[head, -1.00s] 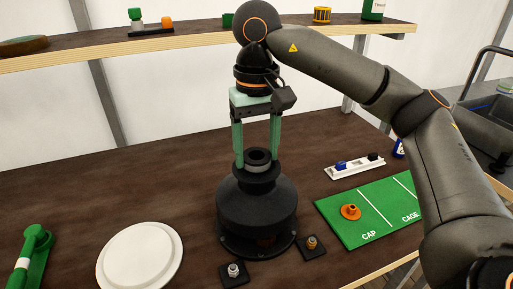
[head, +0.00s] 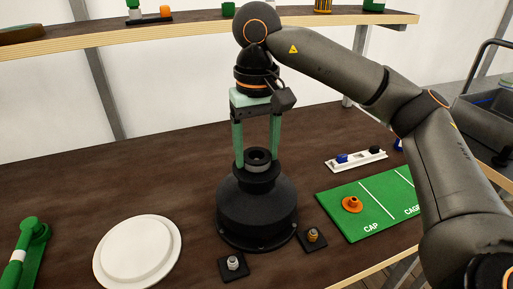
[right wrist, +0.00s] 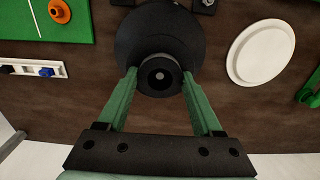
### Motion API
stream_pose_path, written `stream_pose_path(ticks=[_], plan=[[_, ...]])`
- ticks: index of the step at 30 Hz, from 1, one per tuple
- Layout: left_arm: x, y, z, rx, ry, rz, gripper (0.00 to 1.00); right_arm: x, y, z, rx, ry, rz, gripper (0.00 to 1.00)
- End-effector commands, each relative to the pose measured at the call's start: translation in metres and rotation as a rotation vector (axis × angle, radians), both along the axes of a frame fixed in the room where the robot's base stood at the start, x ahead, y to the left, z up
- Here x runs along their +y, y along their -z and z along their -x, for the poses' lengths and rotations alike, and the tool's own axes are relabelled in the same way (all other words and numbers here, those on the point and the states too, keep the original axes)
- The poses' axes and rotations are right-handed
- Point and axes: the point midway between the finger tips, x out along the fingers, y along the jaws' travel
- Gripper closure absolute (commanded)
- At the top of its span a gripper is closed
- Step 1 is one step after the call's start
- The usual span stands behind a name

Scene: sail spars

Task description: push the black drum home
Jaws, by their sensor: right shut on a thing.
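The black drum (head: 257,208) stands upright on the brown table, with a wide round body, a flanged foot and a narrower hollow neck on top. My right gripper (head: 257,163) points straight down over it, its two green fingers on opposite sides of the neck. In the right wrist view the fingertips (right wrist: 160,78) are shut on the neck's rim, and the drum's body (right wrist: 158,38) spreads out beyond it. I cannot tell whether the neck is a separate part from the body. The underside of the foot is hidden. My left gripper is not in view.
Two small pads with metal fittings, one silver (head: 233,264) and one brass (head: 312,237), lie close in front of the drum. A white disc (head: 138,252) lies left, a green mat (head: 375,203) with an orange cap (head: 352,204) right. A wooden shelf (head: 180,35) runs behind.

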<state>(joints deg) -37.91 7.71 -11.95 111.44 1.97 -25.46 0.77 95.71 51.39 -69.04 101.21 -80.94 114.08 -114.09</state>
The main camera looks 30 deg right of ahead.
Motion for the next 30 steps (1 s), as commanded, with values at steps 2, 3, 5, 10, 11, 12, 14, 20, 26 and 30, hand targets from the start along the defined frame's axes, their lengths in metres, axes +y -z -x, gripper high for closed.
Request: stream_pose_path(ticks=[2,3,5,10,11,12,14,20,26,30], plan=[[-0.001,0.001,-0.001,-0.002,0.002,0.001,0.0,0.0,0.0,-0.001,-0.008,0.0,-0.003,0.88],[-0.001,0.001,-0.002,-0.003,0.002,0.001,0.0,0.0,0.001,-0.001,-0.008,0.0,-0.003,0.88],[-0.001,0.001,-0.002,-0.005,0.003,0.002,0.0,0.0,0.002,-0.001,-0.008,0.0,-0.003,0.88],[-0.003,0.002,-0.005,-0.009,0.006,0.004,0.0,0.0,0.006,-0.001,-0.008,0.0,-0.003,0.88],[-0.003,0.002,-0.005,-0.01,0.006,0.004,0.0,0.0,0.007,-0.001,-0.008,0.0,-0.003,0.88],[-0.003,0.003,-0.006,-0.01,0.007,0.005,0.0,0.0,0.008,0.0,-0.007,0.0,-0.003,0.88],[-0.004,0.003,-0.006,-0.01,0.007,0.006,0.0,0.0,0.009,0.0,-0.007,0.0,-0.003,0.88],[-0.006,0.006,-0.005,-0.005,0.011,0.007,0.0,0.0,0.014,0.0,-0.007,0.0,-0.003,0.88],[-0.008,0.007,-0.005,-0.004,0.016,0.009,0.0,0.0,0.019,0.0,-0.007,0.0,-0.003,0.88],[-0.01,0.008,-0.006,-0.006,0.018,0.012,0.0,0.0,0.022,0.0,-0.007,0.0,-0.003,0.88]])
